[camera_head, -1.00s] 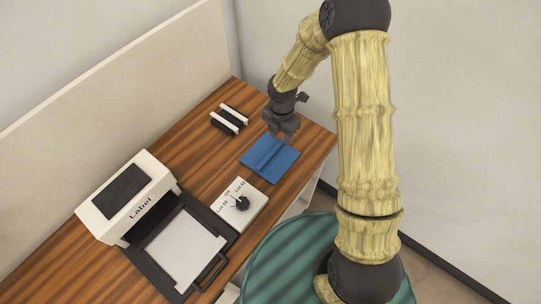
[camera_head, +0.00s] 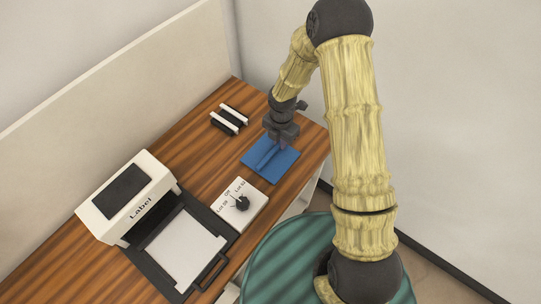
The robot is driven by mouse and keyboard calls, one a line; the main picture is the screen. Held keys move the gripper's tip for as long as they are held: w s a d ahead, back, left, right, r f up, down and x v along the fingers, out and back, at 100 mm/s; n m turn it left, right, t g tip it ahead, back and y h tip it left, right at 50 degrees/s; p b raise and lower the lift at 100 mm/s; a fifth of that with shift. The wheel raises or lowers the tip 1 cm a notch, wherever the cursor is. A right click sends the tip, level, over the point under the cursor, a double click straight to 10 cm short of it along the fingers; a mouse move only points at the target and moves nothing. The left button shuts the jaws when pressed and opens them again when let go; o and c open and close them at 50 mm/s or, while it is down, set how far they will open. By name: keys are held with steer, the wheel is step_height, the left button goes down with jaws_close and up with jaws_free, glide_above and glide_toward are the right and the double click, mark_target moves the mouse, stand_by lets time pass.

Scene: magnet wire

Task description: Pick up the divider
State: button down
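A flat blue piece (camera_head: 284,163) lies on the wooden bench, with a raised blue bar (camera_head: 266,158) running along its middle. The bar may be the divider, but no label shows this. My gripper (camera_head: 279,143) points down right over the far end of the bar and hides that end. I cannot tell whether its fingers touch the bar or how far apart they are.
A small black-and-white holder (camera_head: 228,120) stands left of the blue piece. A white dial panel (camera_head: 242,203) and a label printer (camera_head: 127,197) with a black-framed tray (camera_head: 209,293) are nearer. A low wall (camera_head: 120,90) runs behind the bench (camera_head: 190,155).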

steer(key=shift+r, duration=0.1)
step_height(320, 180, up, 10)
stand_by(0.6)
steer(key=shift+w, duration=0.1)
stand_by(0.5)
